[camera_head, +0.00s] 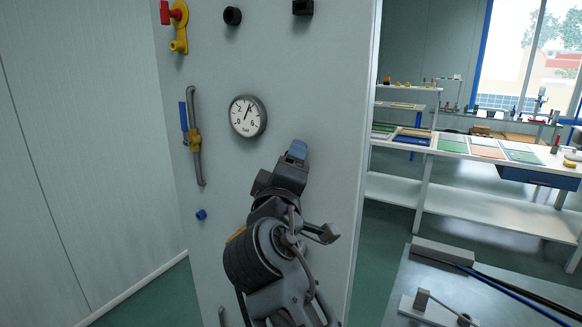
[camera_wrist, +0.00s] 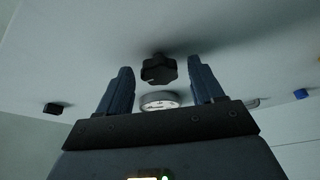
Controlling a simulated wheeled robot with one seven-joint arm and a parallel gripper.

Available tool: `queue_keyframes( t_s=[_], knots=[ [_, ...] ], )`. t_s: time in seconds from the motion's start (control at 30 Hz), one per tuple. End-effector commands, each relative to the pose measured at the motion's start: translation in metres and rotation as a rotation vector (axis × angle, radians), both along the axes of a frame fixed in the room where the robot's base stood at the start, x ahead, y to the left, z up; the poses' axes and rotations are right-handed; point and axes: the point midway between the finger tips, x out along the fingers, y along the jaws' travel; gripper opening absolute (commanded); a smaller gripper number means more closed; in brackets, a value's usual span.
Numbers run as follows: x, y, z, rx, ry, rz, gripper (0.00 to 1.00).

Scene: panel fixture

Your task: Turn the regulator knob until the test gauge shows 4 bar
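The black lobed regulator knob (camera_wrist: 158,70) sits on the panel in the wrist view, between and slightly past my two dark blue fingers. My gripper (camera_wrist: 160,66) is open, with a visible gap on each side of the knob. In the head view my gripper (camera_head: 297,150) is at the panel, right of and below the gauge, and hides the knob. The round test gauge (camera_head: 247,116) is marked 0, 2, 4, 6; its needle points up and slightly right, near the 4, but is too small to read exactly. The gauge (camera_wrist: 160,101) also shows between my fingers.
The panel (camera_head: 330,90) carries a red-and-yellow valve (camera_head: 179,27), a round black fitting (camera_head: 232,15), a square black fitting (camera_head: 302,7), a blue-handled valve on a pipe (camera_head: 193,136) and a small blue knob (camera_head: 201,214). A white workbench (camera_head: 470,150) stands at the right.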

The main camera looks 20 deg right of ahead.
Motion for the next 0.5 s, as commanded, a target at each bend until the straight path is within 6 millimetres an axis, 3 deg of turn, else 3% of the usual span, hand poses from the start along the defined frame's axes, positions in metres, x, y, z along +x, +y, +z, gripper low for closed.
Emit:
queue_keyframes(
  t_s=[0.27, 0.5],
  knots=[
    [-0.001, 0.001, 0.000, 0.000, -0.001, -0.001, 0.69],
    [-0.026, 0.017, -0.008, 0.000, 0.000, 0.003, 0.69]
  ],
)
